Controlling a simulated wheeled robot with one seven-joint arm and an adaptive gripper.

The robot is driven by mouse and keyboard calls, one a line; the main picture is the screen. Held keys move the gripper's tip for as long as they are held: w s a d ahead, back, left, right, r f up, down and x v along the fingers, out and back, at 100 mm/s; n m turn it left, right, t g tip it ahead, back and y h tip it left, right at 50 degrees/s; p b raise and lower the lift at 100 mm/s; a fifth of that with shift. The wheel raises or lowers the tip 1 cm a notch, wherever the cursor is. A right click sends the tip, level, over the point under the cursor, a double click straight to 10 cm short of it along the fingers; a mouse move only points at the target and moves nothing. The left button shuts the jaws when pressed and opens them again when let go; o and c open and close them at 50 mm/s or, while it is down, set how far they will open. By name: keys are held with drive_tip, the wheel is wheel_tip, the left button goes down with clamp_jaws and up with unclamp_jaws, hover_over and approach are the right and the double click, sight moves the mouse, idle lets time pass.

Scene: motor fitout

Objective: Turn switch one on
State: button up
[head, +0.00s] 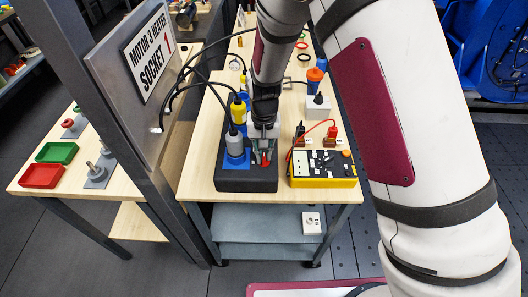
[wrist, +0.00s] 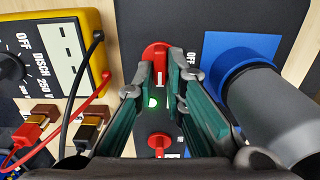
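A black switch box (head: 245,182) lies on the wooden bench, with plugs in blue sockets on its left. In the wrist view the box face carries one red rotary switch (wrist: 156,52) at the top and another red switch (wrist: 160,142) lower down. A green light (wrist: 152,102) glows between them. I cannot read which switch is number one. My gripper (head: 264,158) is down at the box. In the wrist view its teal-padded fingers (wrist: 162,75) stand apart on either side of the upper switch's lower part. Whether they touch it is unclear.
A yellow meter (head: 322,170) with red and black leads sits just right of the box. A grey plug (wrist: 265,105) in a blue socket stands close beside the fingers. Several cables hang at the left, near a metal post with a socket sign (head: 147,50).

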drive_tip(key=shift+o, duration=1.1)
wheel_tip(320, 180, up, 12)
drive_tip(key=shift+r, duration=0.1)
wheel_tip(320, 180, up, 8)
drive_tip(key=r+t, duration=0.1)
hover_over(264, 155)
drive_tip(key=s+d, duration=0.3)
drive_tip(key=d, duration=0.2)
drive_tip(key=s+d+r+t+y, duration=0.1)
drive_tip(key=s+d+r, duration=0.4)
drive_tip(key=r, duration=0.1)
drive_tip(key=s+d+r+t, duration=0.1)
drive_tip(key=s+d+r, duration=0.2)
drive_tip(key=s, duration=0.4)
drive_tip(key=s+d+r+t+h, duration=0.1)
drive_tip(key=s+d+r+t, duration=0.1)
drive_tip(key=s+d, duration=0.3)
drive_tip(key=s+r, duration=0.1)
drive_tip(key=s, duration=0.2)
drive_tip(key=shift+t, duration=0.3)
